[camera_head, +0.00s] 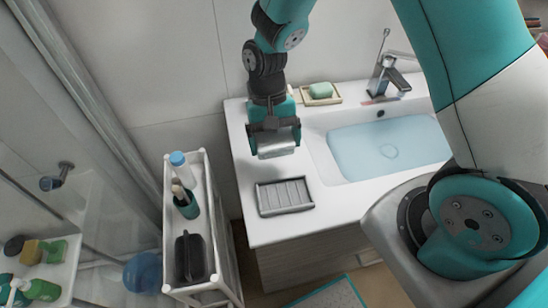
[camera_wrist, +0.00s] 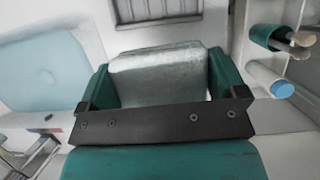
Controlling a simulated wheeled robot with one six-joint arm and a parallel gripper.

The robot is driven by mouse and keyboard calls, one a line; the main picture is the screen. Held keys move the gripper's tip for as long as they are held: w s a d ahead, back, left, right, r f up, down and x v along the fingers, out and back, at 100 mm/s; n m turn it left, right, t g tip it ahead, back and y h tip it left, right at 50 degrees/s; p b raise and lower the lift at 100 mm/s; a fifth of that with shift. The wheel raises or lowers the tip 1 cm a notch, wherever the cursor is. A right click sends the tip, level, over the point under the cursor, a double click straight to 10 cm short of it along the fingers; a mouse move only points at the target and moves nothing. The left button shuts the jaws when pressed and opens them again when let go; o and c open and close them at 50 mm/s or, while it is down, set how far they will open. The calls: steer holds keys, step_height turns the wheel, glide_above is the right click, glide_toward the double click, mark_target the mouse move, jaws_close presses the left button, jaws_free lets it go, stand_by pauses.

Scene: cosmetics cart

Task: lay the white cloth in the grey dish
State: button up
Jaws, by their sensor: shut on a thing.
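My gripper (camera_head: 274,138) is over the counter, behind the grey dish in the head view. It is shut on a folded white cloth (camera_head: 277,151), which looks pale grey in this light. In the wrist view the cloth (camera_wrist: 157,78) spans between the two green fingers. The grey dish (camera_head: 285,212) is a ribbed rectangular tray lying flat on the counter and looks empty. Part of the dish also shows at the top of the wrist view (camera_wrist: 165,41), beyond the cloth. The cloth is apart from the dish.
A basin (camera_head: 385,148) with a tap (camera_head: 388,78) is right of the dish. A green soap on a small tray (camera_head: 307,102) stands at the back. A narrow white cart (camera_head: 225,262) with a blue-capped bottle (camera_head: 179,165), a green cup (camera_head: 187,207) and a dark caddy (camera_head: 190,258) stands left of the counter.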

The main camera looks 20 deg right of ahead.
mark_target(276, 174)
step_height(276, 174, down, 8)
steer(key=shift+r+p, duration=0.1)
steer(key=shift+p, duration=0.45)
steer(key=o, duration=0.7)
